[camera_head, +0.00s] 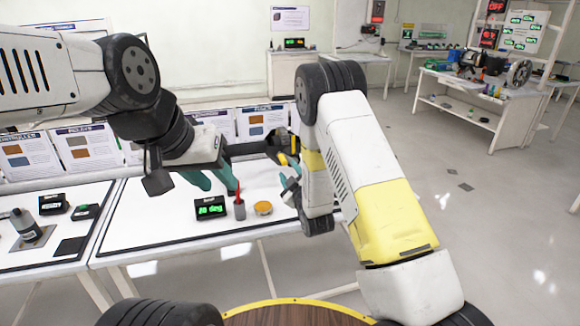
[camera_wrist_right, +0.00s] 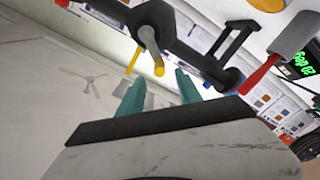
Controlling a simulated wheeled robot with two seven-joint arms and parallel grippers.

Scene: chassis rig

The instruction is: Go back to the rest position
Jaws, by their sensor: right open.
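My left gripper (camera_head: 213,180) hangs over the white table at the centre-left of the head view, with green fingers pointing down. A dark bar-like part (camera_head: 250,149) with a yellow piece at its right end lies between my two grippers. Whether the left fingers touch it is unclear. My right gripper (camera_head: 288,180) is beside the bar's right end, partly hidden by my right wrist. In the right wrist view my right gripper (camera_wrist_right: 158,85) has its green fingers apart and nothing between them. A dark frame (camera_wrist_right: 180,45) with yellow, blue and red ends is beyond the fingertips.
Instruction panels (camera_head: 265,122) stand behind. Open floor (camera_head: 480,210) is at the right.

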